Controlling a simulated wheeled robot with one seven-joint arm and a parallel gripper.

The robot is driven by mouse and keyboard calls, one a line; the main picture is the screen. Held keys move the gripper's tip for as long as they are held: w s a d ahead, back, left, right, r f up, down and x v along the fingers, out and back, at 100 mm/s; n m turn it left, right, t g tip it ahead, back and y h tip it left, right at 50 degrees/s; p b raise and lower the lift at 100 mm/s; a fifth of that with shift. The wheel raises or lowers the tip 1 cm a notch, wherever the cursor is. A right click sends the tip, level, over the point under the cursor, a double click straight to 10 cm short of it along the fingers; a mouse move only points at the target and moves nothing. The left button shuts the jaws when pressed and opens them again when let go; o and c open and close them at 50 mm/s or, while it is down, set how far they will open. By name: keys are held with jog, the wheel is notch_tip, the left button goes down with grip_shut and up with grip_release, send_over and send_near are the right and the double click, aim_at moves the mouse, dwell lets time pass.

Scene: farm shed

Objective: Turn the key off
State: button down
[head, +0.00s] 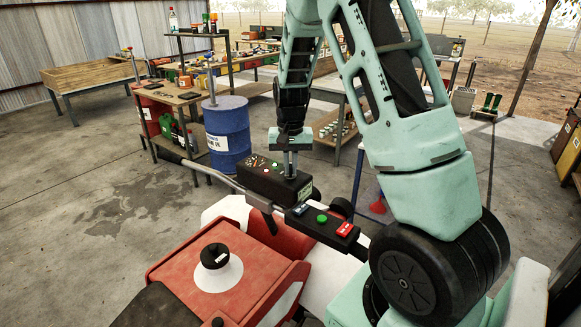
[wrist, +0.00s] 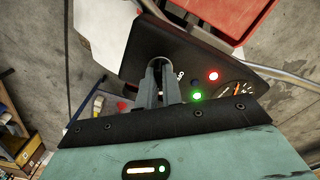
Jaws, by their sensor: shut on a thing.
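A black dash panel (head: 262,180) is mounted at the handlebar of a red and white vehicle. It carries a gauge and small lights. In the wrist view the panel (wrist: 195,58) shows a lit red light (wrist: 213,76), a lit green light (wrist: 197,96) and a gauge (wrist: 237,90). My gripper (head: 290,174) points down at the right end of the panel. In the wrist view its fingers (wrist: 160,68) are closed at the panel face, on what appears to be the key. The fingers hide most of the key, so its turn angle cannot be told.
A second black box (head: 321,226) with blue, green and red buttons sits just nearer than the panel. The handlebar (head: 195,166) runs to the left. The red hood (head: 230,272) has a black cap. A blue drum (head: 227,135) and workbenches stand behind.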

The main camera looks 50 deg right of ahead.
jog(key=n+b, duration=0.1)
jog(key=n, duration=0.4)
jog(key=shift+b, duration=0.35)
jog(key=n, duration=0.5)
jog(key=shift+w+r, duration=0.1)
jog(key=shift+n+b, duration=0.3)
jog(key=shift+n, duration=0.1)
jog(key=c, duration=1.6)
grip_release()
jog(key=shift+o, duration=0.2)
notch_tip(320, 180, up, 17)
jog(key=b, duration=0.3)
jog(key=shift+r, duration=0.2)
